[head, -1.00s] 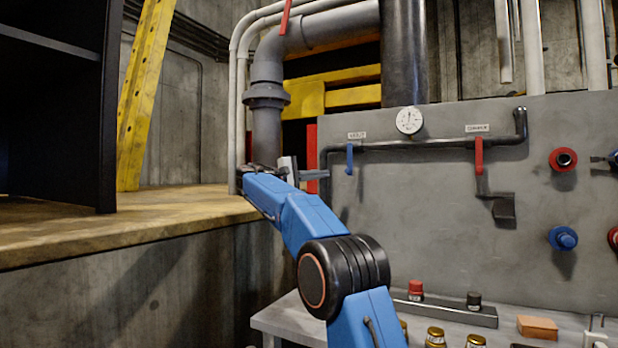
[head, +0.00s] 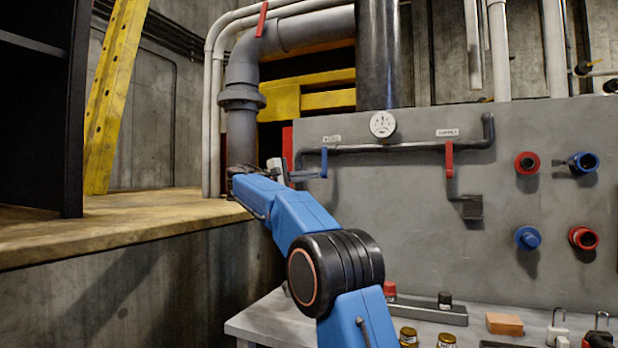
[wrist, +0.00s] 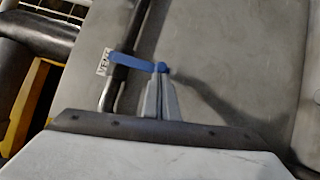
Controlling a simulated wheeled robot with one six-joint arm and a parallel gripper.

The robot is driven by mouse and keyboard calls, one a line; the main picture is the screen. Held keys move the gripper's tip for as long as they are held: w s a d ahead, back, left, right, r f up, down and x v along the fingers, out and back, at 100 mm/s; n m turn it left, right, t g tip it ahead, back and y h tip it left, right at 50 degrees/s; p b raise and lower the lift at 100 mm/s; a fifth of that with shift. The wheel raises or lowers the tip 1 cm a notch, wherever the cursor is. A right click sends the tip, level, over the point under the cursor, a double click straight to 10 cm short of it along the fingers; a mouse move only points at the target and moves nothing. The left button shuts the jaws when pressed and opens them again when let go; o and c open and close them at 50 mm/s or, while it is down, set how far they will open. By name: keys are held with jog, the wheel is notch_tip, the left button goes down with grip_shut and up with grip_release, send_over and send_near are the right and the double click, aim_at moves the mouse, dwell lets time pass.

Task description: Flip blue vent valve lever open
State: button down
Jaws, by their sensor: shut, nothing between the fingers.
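The blue vent valve lever (head: 324,162) hangs down from the dark pipe on the grey panel, under a small label. In the wrist view the blue lever (wrist: 135,63) reaches from the pipe to a rounded end at my fingertips. My gripper (head: 318,175) is shut with nothing between its fingers. In the wrist view the gripper's tips (wrist: 162,74) are right at the lever's free end; whether they touch it I cannot tell. The label (wrist: 103,62) beside the pipe shows in the wrist view.
A red lever (head: 449,159) hangs from the same pipe further right, and a round gauge (head: 383,124) sits above. Red and blue fittings (head: 527,163) stick out at the right. A bench (head: 270,318) with jars and an orange block (head: 504,323) stands below.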

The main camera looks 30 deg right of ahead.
jog(key=shift+s+d+n, duration=0.15)
jog(key=shift+s+n, duration=0.05)
jog(key=shift+n, duration=0.1)
